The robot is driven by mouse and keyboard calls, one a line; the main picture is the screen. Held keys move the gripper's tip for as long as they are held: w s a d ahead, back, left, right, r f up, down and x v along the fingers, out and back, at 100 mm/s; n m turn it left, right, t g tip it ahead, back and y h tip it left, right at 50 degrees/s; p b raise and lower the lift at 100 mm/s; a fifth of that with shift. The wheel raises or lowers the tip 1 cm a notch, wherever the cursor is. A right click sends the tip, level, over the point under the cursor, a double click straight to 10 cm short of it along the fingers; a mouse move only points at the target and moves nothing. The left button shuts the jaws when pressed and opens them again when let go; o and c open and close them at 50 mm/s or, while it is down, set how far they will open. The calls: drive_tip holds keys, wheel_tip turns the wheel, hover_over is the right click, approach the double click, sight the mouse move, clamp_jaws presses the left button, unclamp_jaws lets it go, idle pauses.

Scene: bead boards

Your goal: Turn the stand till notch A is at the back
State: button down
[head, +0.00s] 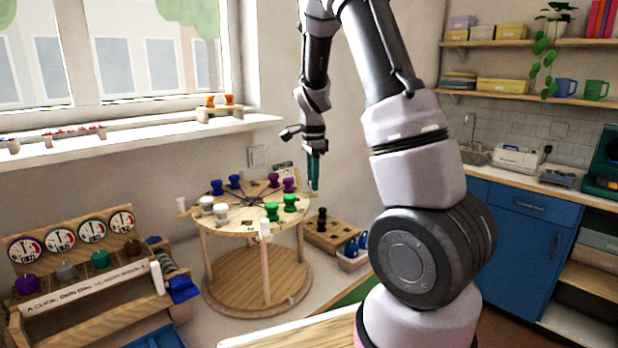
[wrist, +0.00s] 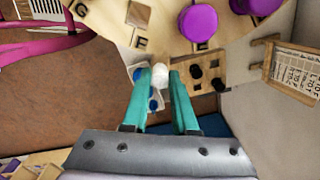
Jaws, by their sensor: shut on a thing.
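The stand is a round wooden top (head: 245,212) on posts over a round base (head: 258,285), with coloured bobbins around the top. White handle knobs stick up at its rim, one at the front (head: 265,230) and one at the left (head: 182,204). My gripper (head: 314,186) points down at the right rim of the top. In the wrist view my gripper (wrist: 160,75) is shut on a white handle knob (wrist: 160,70) at the edge of the top (wrist: 115,22). Dark letters show near the rim there, beside purple bobbins (wrist: 198,22); I cannot make out notch A.
A wooden block with black pegs (head: 322,230) and a tray with blue pieces (head: 353,254) stand right of the stand. A dial rack (head: 85,285) stands at the left. The window sill (head: 150,136) runs behind.

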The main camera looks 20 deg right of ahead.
drive_tip(key=s+a+m, duration=0.1)
drive_tip(key=s+m, duration=0.3)
drive_tip(key=s, duration=0.2)
drive_tip(key=shift+s+a, duration=0.2)
drive_tip(key=shift+s, duration=0.2)
drive_tip(key=shift+m, duration=0.3)
drive_tip(key=c, duration=0.7)
unclamp_jaws()
drive_tip(key=shift+r, duration=0.1)
wheel_tip(320, 180, up, 11)
drive_tip(key=shift+f, duration=0.2)
